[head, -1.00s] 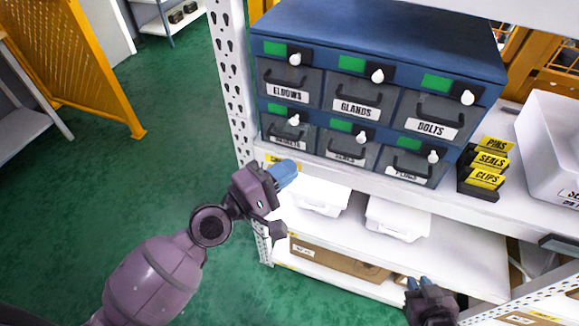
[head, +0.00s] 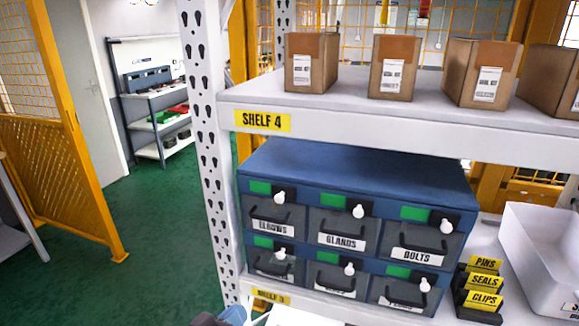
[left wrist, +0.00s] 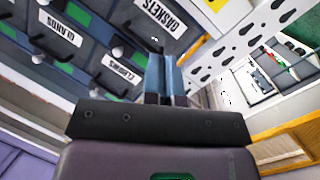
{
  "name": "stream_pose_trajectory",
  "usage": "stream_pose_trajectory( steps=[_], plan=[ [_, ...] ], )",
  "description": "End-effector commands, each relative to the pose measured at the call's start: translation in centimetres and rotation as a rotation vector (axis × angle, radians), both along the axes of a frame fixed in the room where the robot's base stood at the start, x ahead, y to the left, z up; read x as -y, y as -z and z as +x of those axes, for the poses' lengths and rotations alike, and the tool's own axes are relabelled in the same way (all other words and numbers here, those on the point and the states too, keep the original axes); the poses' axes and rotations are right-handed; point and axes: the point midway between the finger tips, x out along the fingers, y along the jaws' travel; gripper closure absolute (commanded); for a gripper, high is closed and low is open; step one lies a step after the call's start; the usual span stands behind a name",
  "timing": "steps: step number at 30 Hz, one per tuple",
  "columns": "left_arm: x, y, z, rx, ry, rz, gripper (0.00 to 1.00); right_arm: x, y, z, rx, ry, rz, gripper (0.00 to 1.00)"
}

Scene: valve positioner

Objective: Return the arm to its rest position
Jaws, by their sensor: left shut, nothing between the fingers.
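My left gripper (head: 232,315) shows only as blue fingertips and a bit of purple at the bottom edge of the head view, in front of the shelf post. In the left wrist view its blue fingers (left wrist: 165,75) are shut together and empty. They point toward the blue drawer cabinet (head: 350,165), whose labelled drawers (left wrist: 110,50) fill the upper left of that view. I cannot tell the exact gap between fingertips and drawers. My right gripper is not in view.
The perforated white post (head: 205,150) and the Shelf 3 edge lie close to my left gripper. Shelf 4 (head: 400,120) holds several cardboard boxes. A label stand (head: 482,290) and a white bin (head: 545,260) are right of the cabinet. Green floor (head: 160,230) is clear at left.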

Motion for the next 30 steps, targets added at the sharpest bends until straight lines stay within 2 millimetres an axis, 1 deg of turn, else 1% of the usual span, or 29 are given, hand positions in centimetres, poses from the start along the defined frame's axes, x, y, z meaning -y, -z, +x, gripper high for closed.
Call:
stream_pose_trajectory(
  steps=[1,2,5,6,8,9,12,15,18,19,22,30],
  plan=[
    [-1.9,1.7,-0.5,0.012,-0.053,0.103,1.0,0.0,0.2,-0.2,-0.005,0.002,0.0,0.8],
    [-3.0,2.6,-0.7,0.02,-0.083,0.17,1.0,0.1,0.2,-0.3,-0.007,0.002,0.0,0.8],
    [-7.3,6.2,-2.5,0.011,-0.178,0.39,1.0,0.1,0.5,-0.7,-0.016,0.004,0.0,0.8],
    [-9.0,7.7,-3.6,-0.007,-0.213,0.466,1.0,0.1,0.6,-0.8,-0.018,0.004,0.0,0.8],
    [-11.4,9.7,-5.4,-0.045,-0.259,0.56,1.0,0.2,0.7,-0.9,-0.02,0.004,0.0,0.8],
    [-12.8,11.0,-6.8,-0.077,-0.285,0.603,1.0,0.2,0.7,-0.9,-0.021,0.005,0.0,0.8],
    [-15.4,13.5,-10.2,-0.158,-0.335,0.656,1.0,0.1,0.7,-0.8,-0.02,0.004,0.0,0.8],
    [-16.7,15.2,-12.9,-0.225,-0.361,0.659,1.0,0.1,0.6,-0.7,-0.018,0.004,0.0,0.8],
    [-17.0,16.1,-14.7,-0.263,-0.368,0.657,1.0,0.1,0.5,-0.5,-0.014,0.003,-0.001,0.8],
    [-17.1,16.3,-15.1,-0.269,-0.367,0.657,1.0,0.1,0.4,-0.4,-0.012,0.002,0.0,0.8],
    [-17.1,16.6,-15.6,-0.282,-0.367,0.658,1.0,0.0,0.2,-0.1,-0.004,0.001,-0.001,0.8],
    [-17.1,16.6,-15.6,-0.28,-0.366,0.657,1.0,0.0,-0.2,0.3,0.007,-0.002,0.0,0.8]
  ],
)
